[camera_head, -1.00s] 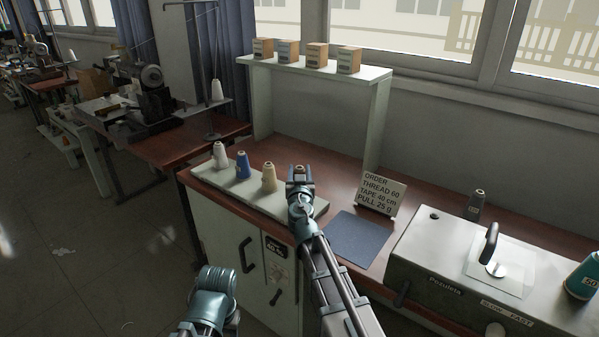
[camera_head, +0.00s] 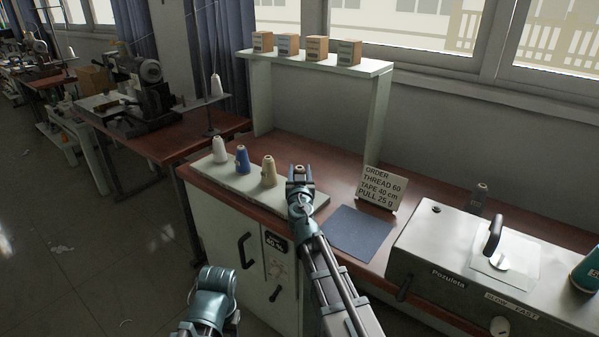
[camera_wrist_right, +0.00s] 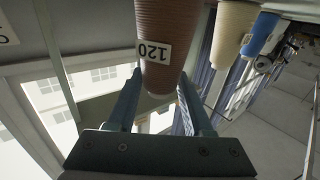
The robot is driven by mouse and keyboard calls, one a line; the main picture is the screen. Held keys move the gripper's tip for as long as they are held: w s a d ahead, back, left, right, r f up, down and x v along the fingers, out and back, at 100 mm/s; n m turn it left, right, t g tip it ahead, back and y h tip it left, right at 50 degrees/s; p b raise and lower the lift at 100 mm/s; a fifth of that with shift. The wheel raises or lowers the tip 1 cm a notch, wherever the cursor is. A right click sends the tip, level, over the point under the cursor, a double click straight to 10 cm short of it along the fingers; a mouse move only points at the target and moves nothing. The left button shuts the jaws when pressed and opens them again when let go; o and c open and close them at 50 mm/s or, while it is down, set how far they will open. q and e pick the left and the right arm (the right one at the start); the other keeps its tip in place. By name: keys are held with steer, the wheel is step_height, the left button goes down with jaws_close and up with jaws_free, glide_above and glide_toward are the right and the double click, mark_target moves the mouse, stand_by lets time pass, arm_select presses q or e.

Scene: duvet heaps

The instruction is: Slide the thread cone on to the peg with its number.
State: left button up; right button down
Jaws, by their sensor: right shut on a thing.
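My right gripper (camera_head: 300,174) is shut on a brown thread cone at the right end of the row of cones. The right wrist view shows this brown cone (camera_wrist_right: 166,50) between the two fingers (camera_wrist_right: 155,105), with a white label reading 120. In the head view only its top (camera_head: 299,168) shows. I cannot tell whether it touches the board. A white cone (camera_head: 219,151), a blue cone (camera_head: 242,160) and a tan cone (camera_head: 268,173) stand upright on a pale board (camera_head: 215,175) to the left. No bare peg shows clearly. My left gripper's fingers are out of view.
A card (camera_head: 382,190) reads "ORDER THREAD 60". A dark blue mat (camera_head: 357,233) lies in front of it. Several small boxes (camera_head: 317,49) stand on the shelf (camera_head: 330,64).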

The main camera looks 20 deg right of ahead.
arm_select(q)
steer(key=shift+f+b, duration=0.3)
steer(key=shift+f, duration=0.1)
arm_select(e)
steer(key=shift+f, duration=0.4)
steer(key=shift+c, duration=1.1)
jaws_free()
steer(key=shift+s, duration=0.15)
